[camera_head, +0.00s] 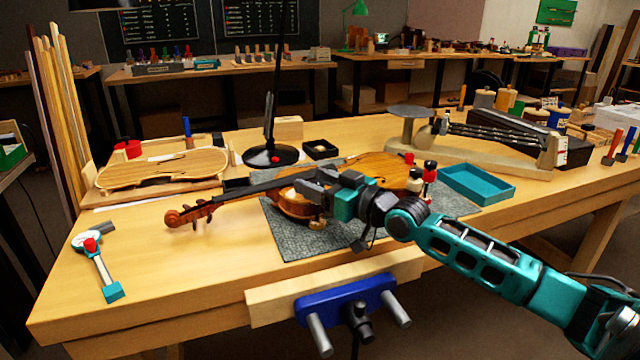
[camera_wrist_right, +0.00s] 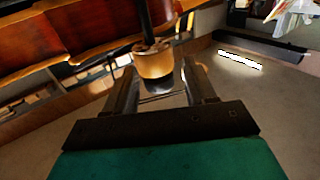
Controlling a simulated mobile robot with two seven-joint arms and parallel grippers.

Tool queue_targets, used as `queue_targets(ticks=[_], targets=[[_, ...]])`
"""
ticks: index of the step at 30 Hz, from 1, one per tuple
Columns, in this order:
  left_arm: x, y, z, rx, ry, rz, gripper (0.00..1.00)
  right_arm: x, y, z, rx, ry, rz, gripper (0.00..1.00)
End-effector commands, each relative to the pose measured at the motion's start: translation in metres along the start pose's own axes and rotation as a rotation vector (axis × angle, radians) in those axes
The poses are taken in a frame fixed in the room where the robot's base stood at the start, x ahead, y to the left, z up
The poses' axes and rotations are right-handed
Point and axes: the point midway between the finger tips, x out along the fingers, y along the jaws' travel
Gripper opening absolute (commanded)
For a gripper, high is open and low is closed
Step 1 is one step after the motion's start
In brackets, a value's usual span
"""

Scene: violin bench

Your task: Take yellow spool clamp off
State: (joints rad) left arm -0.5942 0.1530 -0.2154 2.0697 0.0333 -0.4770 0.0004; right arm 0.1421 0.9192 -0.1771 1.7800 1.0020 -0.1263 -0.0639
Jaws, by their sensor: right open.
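My right gripper (camera_head: 308,190) reaches in over the violin (camera_head: 385,167), at the near edge of its body. In the right wrist view its two dark fingers (camera_wrist_right: 161,88) are apart. A yellow-tan spool clamp (camera_wrist_right: 153,64) with a dark rod stands at the violin's edge, in line with the gap between the fingers; I cannot tell whether they touch it. In the head view its lower end (camera_head: 317,225) shows just below the gripper, and the rest is hidden. My left gripper is not in view.
The violin lies on a grey mat (camera_head: 335,245). Red, black and cream spool clamps (camera_head: 428,176) stand at its right end. A teal tray (camera_head: 478,184) lies to their right. A blue vise (camera_head: 345,299) is on the bench front. The front left bench has free room around a dial gauge (camera_head: 98,262).

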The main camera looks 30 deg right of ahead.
Motion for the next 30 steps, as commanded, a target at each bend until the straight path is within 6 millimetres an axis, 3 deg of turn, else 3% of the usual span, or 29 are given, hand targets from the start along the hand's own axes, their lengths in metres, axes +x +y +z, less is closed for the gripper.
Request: queue_targets(ticks=[7,30], targets=[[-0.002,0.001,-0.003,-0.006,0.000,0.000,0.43,-0.013,0.001,0.001,0.000,-0.003,0.001,0.55],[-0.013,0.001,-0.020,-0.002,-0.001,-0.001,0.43,-0.098,0.000,0.000,0.000,-0.005,0.001,0.55]])
